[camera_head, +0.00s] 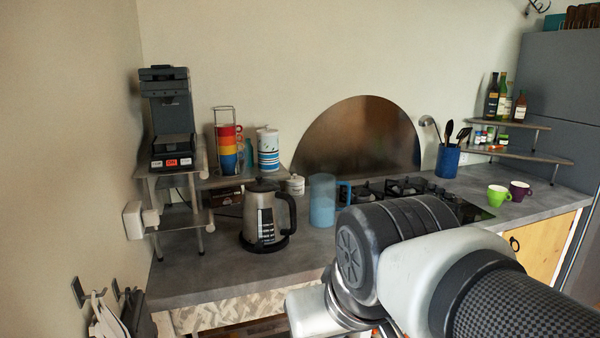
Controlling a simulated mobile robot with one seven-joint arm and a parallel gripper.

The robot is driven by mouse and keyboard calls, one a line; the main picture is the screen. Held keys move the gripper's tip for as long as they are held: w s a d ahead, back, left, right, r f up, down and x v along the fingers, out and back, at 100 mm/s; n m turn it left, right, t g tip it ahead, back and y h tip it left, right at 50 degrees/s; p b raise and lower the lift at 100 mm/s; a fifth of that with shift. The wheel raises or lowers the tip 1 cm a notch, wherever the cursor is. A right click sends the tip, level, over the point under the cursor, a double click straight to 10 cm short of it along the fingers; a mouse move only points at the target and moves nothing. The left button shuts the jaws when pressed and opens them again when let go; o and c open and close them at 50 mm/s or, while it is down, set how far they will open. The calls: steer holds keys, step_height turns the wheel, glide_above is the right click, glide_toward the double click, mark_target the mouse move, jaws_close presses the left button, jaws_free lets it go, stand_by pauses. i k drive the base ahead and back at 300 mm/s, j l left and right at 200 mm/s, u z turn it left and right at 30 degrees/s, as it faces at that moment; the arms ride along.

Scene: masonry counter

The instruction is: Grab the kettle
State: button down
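The kettle (263,219) stands upright on the grey counter, left of the picture's middle. It has a silver body, a dark lid, a black base and a black handle on its right side. A dark strip with light markings runs down its front. My arm comes in from the lower right and crosses in front of the counter. My gripper itself does not show, so whether it is open or shut cannot be seen. The visible arm links are apart from the kettle, to its right and nearer the camera.
A blue translucent jug (322,202) stands right of the kettle. A coffee machine (171,118) sits on a small shelf at left, near stacked cups (227,148). The stove (405,187), utensil holder (447,161) and green cup (497,195) are farther right. The counter's front left (195,278) is clear.

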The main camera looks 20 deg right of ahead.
mark_target(264, 215)
steer(key=z, duration=0.45)
steer(key=l+z, duration=0.15)
steer(key=z, duration=0.3)
steer(key=k+l+z, duration=0.1)
steer(key=z, duration=0.35)
steer(key=i+l, duration=0.65)
steer(key=i, duration=0.25)
steer(key=i+l, duration=0.35)
steer(key=i+u, duration=0.1)
steer(key=u, duration=2.2)
steer(key=i+j+z, duration=0.85)
steer(key=j, duration=0.45)
steer(key=i, duration=0.1)
